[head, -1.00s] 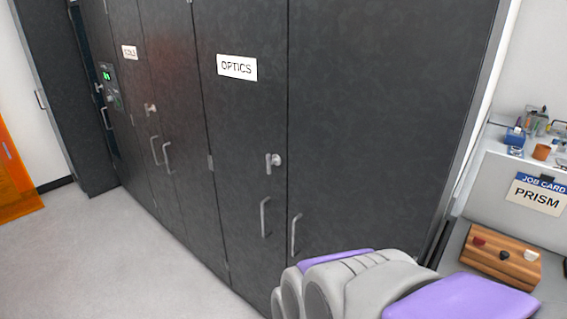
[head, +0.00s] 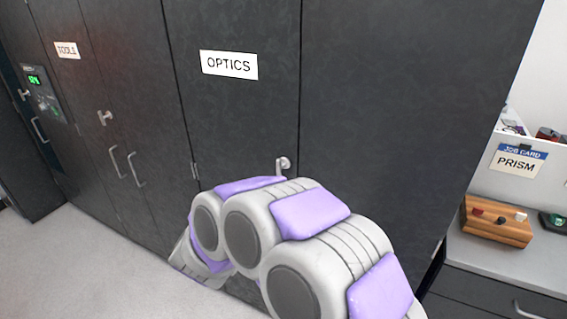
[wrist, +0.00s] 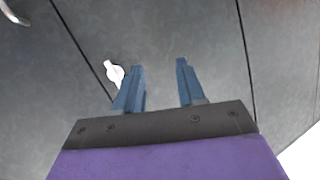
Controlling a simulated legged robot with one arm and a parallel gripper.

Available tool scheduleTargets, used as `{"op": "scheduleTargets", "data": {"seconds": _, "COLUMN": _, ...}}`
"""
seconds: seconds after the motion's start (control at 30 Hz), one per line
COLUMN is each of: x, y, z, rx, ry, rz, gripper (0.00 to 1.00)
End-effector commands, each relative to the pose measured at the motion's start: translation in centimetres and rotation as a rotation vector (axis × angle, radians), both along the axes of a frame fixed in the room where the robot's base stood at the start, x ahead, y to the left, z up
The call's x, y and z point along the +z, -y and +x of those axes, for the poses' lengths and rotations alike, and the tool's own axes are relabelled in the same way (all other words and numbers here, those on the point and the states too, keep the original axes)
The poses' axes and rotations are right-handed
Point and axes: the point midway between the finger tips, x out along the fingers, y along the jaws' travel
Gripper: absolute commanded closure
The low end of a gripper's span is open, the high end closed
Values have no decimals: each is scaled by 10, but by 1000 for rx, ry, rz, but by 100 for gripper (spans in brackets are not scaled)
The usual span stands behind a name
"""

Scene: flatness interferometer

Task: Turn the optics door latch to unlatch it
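The optics door (head: 240,120) is a dark cabinet door with a white OPTICS label (head: 229,65). Its latch (head: 283,164) is a small silver turn handle near the door's right edge, just above my arm in the head view. In the wrist view a pale latch (wrist: 115,72) shows just left of the left finger, apart from it as far as I can see. My gripper (wrist: 160,82) is open, its two blue fingers spread with nothing between them. In the head view my arm hides the gripper's fingers and the optics door handles.
The tools door (head: 68,52) with its own latch (head: 105,117) and pull handles is at left, beside a panel with a green display (head: 35,80). At right a counter (head: 470,255) holds a wooden block (head: 497,222) below a PRISM job card (head: 517,160). Floor is clear at left.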

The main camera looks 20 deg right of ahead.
Motion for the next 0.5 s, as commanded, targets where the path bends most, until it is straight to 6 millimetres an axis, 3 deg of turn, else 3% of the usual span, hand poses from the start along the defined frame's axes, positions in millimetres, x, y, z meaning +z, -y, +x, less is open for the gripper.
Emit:
{"op": "scheduleTargets", "data": {"seconds": 0.2, "x": 2, "y": 34, "z": -22, "rx": -261, "ry": 38, "rz": -230, "gripper": 61}}
{"op": "scheduleTargets", "data": {"seconds": 0.5, "x": 7, "y": 70, "z": -38, "rx": -389, "ry": 47, "rz": -338, "gripper": 61}}
